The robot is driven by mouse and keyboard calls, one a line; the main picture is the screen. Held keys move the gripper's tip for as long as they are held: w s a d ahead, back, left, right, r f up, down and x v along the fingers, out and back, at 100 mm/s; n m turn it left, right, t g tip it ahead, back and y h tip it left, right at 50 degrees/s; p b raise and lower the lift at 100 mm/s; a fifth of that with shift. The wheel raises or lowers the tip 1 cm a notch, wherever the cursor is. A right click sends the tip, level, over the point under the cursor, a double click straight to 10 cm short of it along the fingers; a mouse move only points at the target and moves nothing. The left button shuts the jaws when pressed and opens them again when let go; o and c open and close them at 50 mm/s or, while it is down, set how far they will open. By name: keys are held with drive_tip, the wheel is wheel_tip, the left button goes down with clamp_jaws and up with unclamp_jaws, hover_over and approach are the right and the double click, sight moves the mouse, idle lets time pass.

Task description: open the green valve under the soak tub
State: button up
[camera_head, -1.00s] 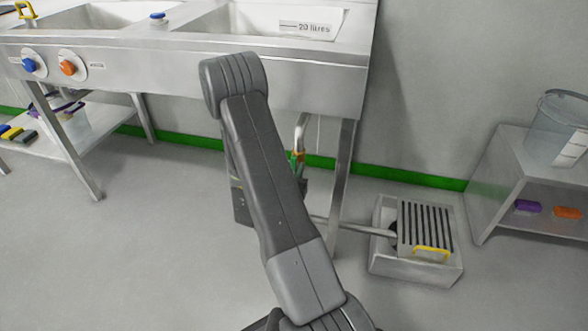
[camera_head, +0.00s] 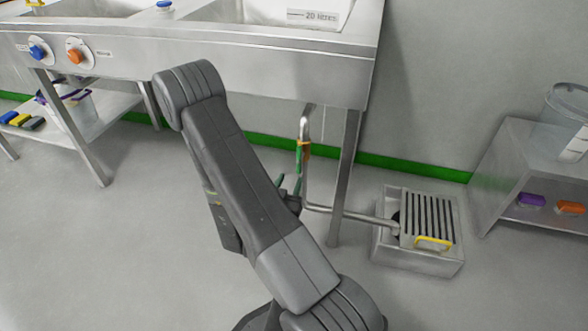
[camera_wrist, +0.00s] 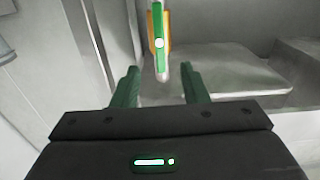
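The green valve (camera_head: 300,154) is on the thin drain pipe under the right end of the soak tub (camera_head: 285,38). Its green lever lies upright along the pipe, beside an orange part. In the wrist view the lever (camera_wrist: 158,38) runs up and down, with a pale round spot on it and orange behind. My gripper (camera_wrist: 160,88) is open and empty, its two green fingers apart. The lever's lower end shows above and between the fingertips, without visible contact. In the head view my gripper (camera_head: 288,187) is partly behind my arm, just lower left of the valve.
The pipe (camera_head: 345,213) bends right past a tub leg (camera_head: 345,175) into a floor drain box (camera_head: 415,262) with a slatted grate and yellow handle. A low metal shelf (camera_head: 510,165) stands at right. Blue (camera_head: 37,53) and orange (camera_head: 75,57) knobs are on the tub front.

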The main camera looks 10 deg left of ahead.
sight(298, 160)
drive_tip(key=shift+s, duration=1.45)
drive_tip(key=shift+w, duration=0.1)
drive_tip(key=w, duration=0.7)
drive_tip(key=w+b, duration=0.1)
drive_tip(key=w, duration=0.5)
drive_tip(key=shift+w+d, duration=0.2)
drive_tip(key=shift+w, duration=0.15)
